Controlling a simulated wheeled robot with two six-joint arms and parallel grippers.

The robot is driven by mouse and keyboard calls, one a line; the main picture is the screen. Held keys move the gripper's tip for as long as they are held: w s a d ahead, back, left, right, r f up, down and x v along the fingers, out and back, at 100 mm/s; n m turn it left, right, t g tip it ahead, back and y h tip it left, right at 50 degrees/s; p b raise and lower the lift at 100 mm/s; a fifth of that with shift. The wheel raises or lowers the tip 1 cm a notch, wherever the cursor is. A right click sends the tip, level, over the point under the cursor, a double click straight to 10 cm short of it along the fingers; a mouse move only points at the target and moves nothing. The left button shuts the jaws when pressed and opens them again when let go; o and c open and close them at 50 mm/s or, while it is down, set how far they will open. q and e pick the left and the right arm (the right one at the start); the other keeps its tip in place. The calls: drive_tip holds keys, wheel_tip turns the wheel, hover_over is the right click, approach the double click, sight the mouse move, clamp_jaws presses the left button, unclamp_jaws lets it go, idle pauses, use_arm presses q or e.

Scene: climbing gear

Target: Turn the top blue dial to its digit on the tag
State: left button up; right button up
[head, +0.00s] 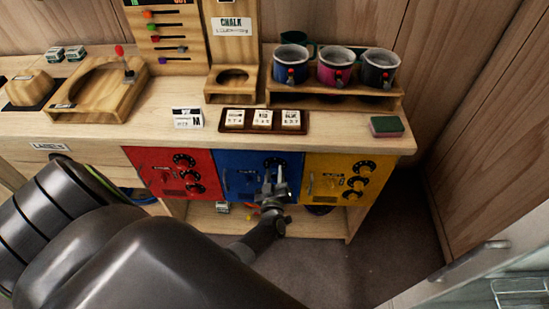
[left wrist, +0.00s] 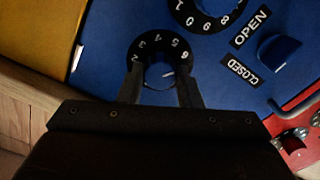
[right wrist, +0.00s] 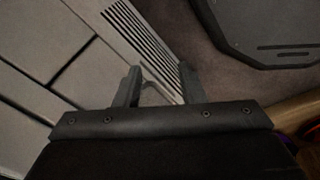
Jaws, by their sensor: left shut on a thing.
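The blue locker front (head: 228,172) is in the middle of the head view, with black digit dials and a switch lettered OPEN and CLOSED. My left gripper (head: 275,187) reaches up to the dials. In the left wrist view, its fingers (left wrist: 160,84) are shut on the knob of the top blue dial (left wrist: 160,49), the one nearest the wooden counter edge. Its digits 2 to 6 show; the rest are hidden. Another blue dial (left wrist: 205,12) is beside it. Small tags (head: 262,119) stand in a brown tray; their digits are too small to read surely. My right gripper (right wrist: 160,88) is open and empty.
A red locker (head: 160,165) and a yellow locker (head: 325,185), each with several dials, flank the blue one. Above, the counter holds cups (head: 336,68) on a rack, a wooden chalk stand (head: 232,75) and a green block (head: 387,126). The floor at right is clear.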

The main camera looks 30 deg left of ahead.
use_arm(q)
drive_tip(key=o, duration=1)
drive_tip(key=shift+c, duration=0.2)
drive_tip(key=shift+s, duration=0.1)
drive_tip(key=shift+s+d, duration=0.2)
drive_tip(key=p+v, duration=0.3)
drive_tip(key=v, duration=1.3)
drive_tip(key=shift+s, duration=0.4)
drive_tip(key=shift+d+f, duration=0.1)
